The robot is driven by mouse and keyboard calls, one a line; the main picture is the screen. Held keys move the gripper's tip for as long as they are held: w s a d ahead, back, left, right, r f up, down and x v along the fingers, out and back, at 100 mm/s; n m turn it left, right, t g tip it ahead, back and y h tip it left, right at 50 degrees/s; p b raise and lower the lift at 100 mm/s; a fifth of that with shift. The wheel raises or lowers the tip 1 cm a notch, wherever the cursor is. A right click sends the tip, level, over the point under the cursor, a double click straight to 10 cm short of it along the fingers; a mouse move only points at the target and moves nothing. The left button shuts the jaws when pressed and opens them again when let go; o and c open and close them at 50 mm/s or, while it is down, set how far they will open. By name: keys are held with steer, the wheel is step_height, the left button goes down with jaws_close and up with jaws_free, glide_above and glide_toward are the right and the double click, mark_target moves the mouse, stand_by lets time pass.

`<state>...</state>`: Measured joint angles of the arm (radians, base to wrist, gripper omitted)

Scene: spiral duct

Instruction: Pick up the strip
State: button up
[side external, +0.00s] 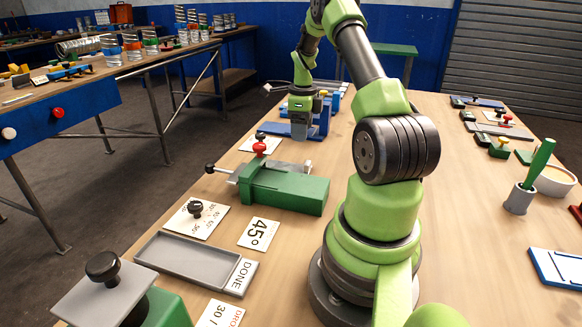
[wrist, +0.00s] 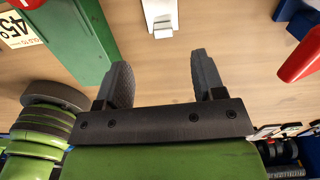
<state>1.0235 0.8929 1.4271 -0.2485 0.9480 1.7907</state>
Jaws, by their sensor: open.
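My gripper (wrist: 162,68) is open and empty in the wrist view, its two dark fingers apart above bare wood. In the side view its end is small and overlaps the blue fixture, so the fingers do not show clearly. A pale flat piece with a small grey end (wrist: 161,18) lies ahead of the fingers, cut off by the top edge of the wrist view. I cannot tell whether it is the strip. No other piece is clearly recognisable as the strip.
A green clamp block (side external: 285,192) stands on the bench; its green side (wrist: 72,38) is left of the fingers. A blue fixture (side external: 306,128) is behind it. A grey DONE tray (side external: 190,277) lies in front. A red part (wrist: 303,57) is at right in the wrist view.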

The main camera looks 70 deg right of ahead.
glide_above(305, 163)
steer(key=f, duration=0.5)
steer(key=shift+w+d, duration=0.3)
steer(key=f, duration=0.5)
steer(key=shift+s+f, duration=0.25)
steer(key=shift+f, duration=0.1)
jaws_close()
step_height(305, 163, up, 17)
stand_by(0.4)
